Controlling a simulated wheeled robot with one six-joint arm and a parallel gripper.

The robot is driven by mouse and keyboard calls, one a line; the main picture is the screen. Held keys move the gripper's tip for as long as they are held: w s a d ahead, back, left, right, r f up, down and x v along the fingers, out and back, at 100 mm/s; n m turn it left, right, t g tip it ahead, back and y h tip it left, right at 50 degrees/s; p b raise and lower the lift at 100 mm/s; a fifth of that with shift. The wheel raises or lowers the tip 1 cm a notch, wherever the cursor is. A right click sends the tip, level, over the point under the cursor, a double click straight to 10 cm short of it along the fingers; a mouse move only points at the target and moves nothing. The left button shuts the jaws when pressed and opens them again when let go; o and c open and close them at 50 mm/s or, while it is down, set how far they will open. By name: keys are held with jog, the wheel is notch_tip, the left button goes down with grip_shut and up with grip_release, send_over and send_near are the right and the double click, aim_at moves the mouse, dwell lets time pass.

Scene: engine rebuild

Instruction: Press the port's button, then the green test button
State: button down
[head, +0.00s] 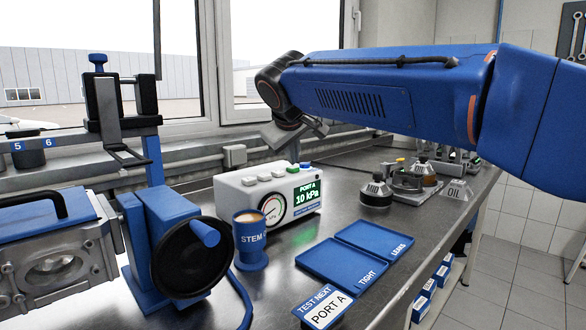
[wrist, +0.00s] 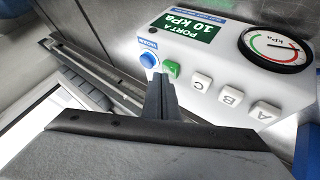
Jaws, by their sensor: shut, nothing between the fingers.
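The white test box (head: 262,205) stands on the steel bench in the head view. Its screen (head: 307,191) reads "PORT A 10 kPa". In the wrist view its top carries white buttons A (wrist: 264,112), B (wrist: 231,98) and C (wrist: 201,80), the green button (wrist: 170,69) and a blue button (wrist: 148,60). My gripper (wrist: 160,82) is shut and empty, its tips appearing close to the green button and partly overlapping its edge. I cannot tell contact there.
A card reading "PORT A" (head: 325,311) lies before two blue trays, "TIGHT" (head: 340,264) and "LEAKS" (head: 375,240). A black handwheel (head: 190,258) and engine fixture fill the left.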

aim_at(293, 168)
jog(key=shift+r, duration=0.5)
jog(key=shift+r, duration=0.1)
jog(key=shift+r, duration=2.4)
